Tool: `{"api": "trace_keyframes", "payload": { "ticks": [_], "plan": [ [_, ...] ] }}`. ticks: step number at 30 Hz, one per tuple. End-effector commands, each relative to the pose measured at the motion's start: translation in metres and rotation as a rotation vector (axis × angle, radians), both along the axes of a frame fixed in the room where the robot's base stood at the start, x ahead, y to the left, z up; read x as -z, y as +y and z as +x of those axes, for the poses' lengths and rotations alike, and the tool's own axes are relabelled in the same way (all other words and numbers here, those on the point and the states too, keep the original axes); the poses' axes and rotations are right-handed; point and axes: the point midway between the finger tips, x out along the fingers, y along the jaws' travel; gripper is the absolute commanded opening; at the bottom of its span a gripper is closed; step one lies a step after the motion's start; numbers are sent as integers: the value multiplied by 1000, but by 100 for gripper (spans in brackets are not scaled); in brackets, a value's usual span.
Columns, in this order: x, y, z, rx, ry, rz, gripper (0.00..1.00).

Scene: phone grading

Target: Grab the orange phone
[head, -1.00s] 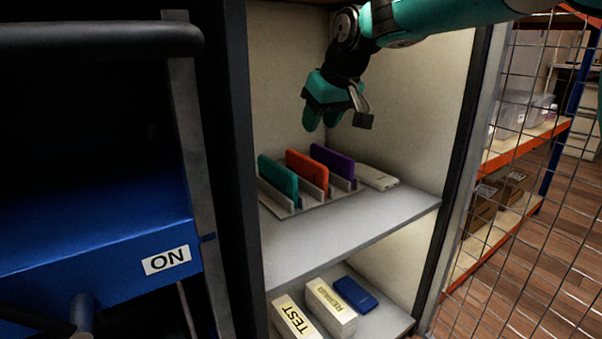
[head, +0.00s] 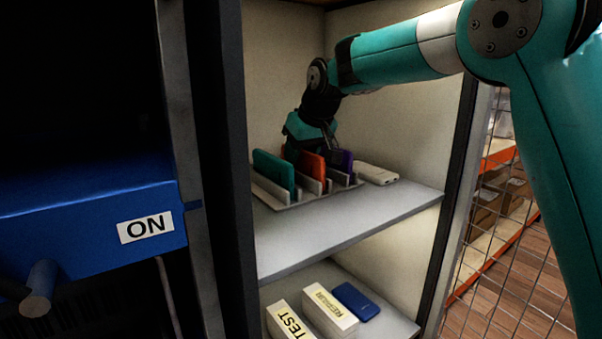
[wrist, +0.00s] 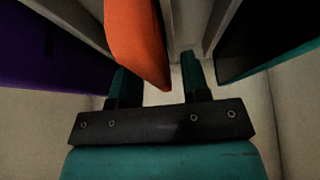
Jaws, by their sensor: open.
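The orange phone (head: 313,165) stands upright in the middle slot of a grey rack (head: 292,199) on the upper shelf. In the wrist view the orange phone (wrist: 137,40) reaches down between the two fingertips of my open gripper (wrist: 156,75), nearer the left finger. The fingers hold nothing that I can see. Whether a finger touches the phone I cannot tell.
A teal phone (head: 273,171) stands in the rack to the left, a purple phone (head: 344,160) close on the right. A white phone (head: 376,173) lies right of the rack. Below are a TEST box (head: 290,322), another labelled box (head: 328,310) and a blue phone (head: 356,301). Cabinet walls enclose the shelf.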

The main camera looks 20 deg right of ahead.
Motion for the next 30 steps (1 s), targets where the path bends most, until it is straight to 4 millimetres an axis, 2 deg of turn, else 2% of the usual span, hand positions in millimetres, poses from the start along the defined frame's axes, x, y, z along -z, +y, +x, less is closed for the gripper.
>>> {"api": "trace_keyframes", "payload": {
  "ticks": [26,30],
  "plan": [
    [4,0,0,0,0,0,43],
    [4,0,0,0,0,0,10]
  ]
}}
